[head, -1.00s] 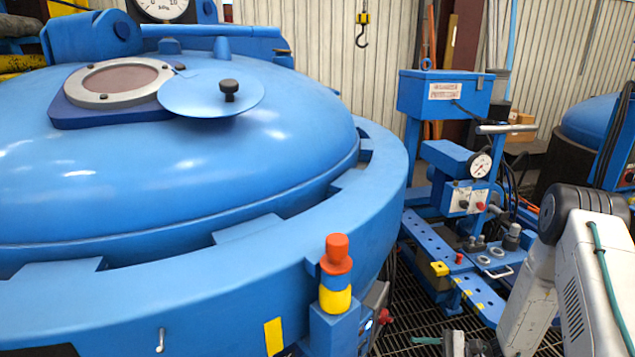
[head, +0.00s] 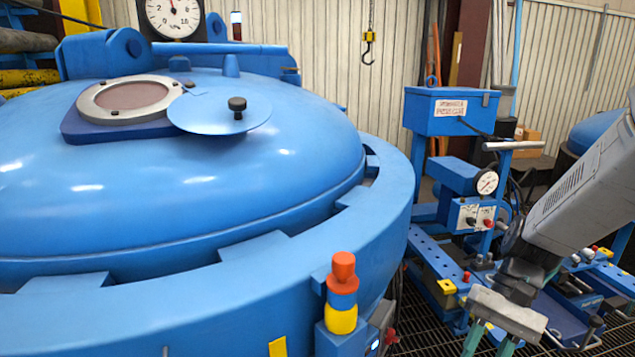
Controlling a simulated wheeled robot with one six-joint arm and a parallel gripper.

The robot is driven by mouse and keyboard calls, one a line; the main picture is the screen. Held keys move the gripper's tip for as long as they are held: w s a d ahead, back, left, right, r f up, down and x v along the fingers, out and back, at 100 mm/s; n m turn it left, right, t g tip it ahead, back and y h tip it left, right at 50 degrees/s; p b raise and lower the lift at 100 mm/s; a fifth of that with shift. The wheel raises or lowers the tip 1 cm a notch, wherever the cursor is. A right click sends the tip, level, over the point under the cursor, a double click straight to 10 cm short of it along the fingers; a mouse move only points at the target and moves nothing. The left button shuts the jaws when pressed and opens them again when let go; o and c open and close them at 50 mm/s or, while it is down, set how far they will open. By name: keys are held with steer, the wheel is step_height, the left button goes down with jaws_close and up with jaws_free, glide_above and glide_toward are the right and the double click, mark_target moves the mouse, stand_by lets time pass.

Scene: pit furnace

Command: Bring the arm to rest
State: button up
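My arm (head: 575,205) comes in from the right edge of the head view and slopes down to the left. My gripper (head: 490,345) hangs at its end near the bottom edge, in front of the blue valve stand. It has a grey body and green fingers pointing down. The fingers stand apart with nothing seen between them, but their tips are cut off by the frame edge.
A large blue furnace (head: 210,255) with a domed lid fills the left. The blue valve stand (head: 450,107) with a gauge is behind my arm. Dark grating floor (head: 425,325) lies between. A hook (head: 368,45) hangs behind.

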steer(key=s+r+n+t+h, duration=0.4)
steer(key=s+r, duration=0.6)
steer(key=r, duration=0.3)
steer(key=t+h, duration=0.1)
steer(key=t, duration=0.1)
steer(key=shift+s+t+h, duration=0.35)
steer(key=shift+t+h, duration=0.05)
steer(key=shift+s+r, duration=0.1)
